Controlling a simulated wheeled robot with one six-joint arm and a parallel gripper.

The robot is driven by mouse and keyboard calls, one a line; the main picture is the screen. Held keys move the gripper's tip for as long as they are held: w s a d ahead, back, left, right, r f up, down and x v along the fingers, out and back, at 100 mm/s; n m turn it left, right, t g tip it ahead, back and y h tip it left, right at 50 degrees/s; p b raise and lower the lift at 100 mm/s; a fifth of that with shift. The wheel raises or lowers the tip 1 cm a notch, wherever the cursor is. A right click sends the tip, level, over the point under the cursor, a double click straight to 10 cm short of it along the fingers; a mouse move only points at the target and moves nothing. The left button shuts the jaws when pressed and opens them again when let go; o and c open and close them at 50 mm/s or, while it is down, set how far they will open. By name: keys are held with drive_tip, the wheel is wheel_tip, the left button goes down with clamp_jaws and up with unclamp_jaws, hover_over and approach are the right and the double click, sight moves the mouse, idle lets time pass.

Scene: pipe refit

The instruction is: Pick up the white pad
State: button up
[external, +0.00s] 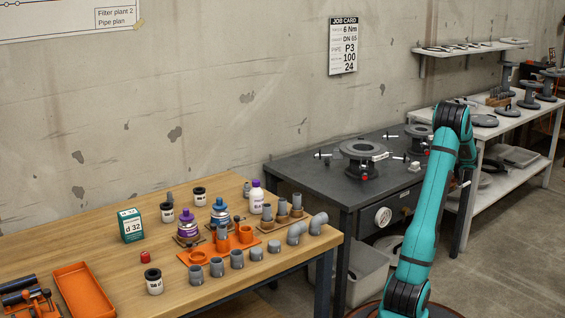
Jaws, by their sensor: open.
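I cannot single out the white pad with certainty. A small white block (414,167) lies on the dark workbench (305,172), right of the large grey flange (362,151). A pale flat piece (380,156) shows at the right edge of that flange. Both are too small to identify. My teal arm rises at the right, in front of the gap between the dark bench and the white rear table, and folds over at its top. My gripper does not show; it seems hidden behind the arm.
A wooden bench at left holds grey pipe fittings (237,259), a purple-capped white bottle (256,197), a green box (131,225) and an orange tray (84,290). A white table (525,165) with flanges stands at the right. A grey bin (365,278) sits below the dark bench.

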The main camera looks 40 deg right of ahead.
sight(417, 164)
drive_tip(key=shift+r+x, duration=0.15)
drive_tip(key=shift+x, duration=1.7)
drive_tip(key=shift+r+x, duration=0.1)
drive_tip(key=shift+x, duration=1.7)
drive_tip(key=shift+w+d, duration=0.15)
drive_tip(key=c, duration=1.1)
